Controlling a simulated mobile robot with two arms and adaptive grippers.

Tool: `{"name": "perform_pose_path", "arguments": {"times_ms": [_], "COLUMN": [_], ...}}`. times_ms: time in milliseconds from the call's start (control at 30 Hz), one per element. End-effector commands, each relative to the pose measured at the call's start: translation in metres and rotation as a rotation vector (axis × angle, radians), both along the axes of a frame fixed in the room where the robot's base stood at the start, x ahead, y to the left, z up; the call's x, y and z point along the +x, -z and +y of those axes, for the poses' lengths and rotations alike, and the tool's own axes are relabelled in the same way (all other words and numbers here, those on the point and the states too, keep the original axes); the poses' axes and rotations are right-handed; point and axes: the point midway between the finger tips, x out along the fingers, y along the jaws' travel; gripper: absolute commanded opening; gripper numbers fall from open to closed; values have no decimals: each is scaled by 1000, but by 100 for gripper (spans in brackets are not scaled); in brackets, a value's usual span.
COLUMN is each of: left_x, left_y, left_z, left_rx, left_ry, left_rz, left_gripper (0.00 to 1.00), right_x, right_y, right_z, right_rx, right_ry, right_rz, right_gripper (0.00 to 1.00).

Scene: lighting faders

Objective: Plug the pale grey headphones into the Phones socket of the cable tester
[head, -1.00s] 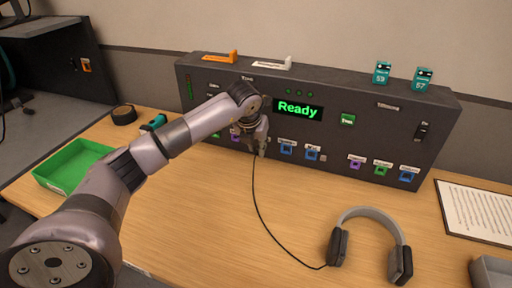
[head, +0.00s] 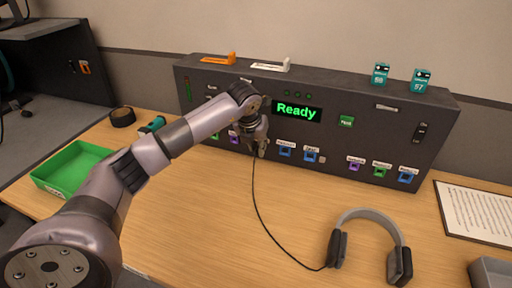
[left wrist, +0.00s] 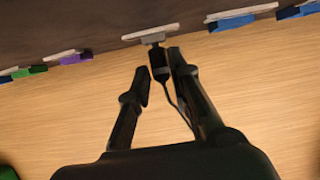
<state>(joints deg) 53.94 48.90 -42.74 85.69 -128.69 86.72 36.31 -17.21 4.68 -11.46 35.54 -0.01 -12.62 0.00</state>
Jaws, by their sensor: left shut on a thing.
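The pale grey headphones (head: 370,214) with dark ear pads lie on the table at the front right. Their thin black cable (head: 258,205) runs up to my left gripper (head: 259,151) at the front of the dark cable tester (head: 335,153). In the left wrist view, my left gripper (left wrist: 158,72) is shut on the black headphone plug (left wrist: 158,66). The plug points at a grey socket (left wrist: 152,38) below a pale label and appears to meet it. I cannot tell how deep it sits or read the label. My right gripper is not in view.
Blue, purple and green sockets line the tester's lower front on both sides. Its display (head: 296,111) reads "Ready". A green tray (head: 50,188) and black tape roll (head: 122,117) are at left, a paper sheet (head: 478,212) at right. The middle of the table is clear apart from the cable.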

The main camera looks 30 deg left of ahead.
Motion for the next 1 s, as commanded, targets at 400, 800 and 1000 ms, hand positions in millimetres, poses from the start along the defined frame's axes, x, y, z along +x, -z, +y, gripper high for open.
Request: {"name": "perform_pose_path", "arguments": {"times_ms": [400,800,1000], "left_x": [2,6,7], "left_y": [0,0,0], "left_z": [0,1,1], "left_rx": [0,0,0], "left_ry": [1,1,1], "left_rz": [0,-1,-2], "left_gripper": [0,0,0], "right_x": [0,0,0], "right_y": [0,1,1], "right_z": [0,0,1], "right_rx": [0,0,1], "right_ry": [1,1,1], "right_rz": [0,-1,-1], "right_gripper": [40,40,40]}}
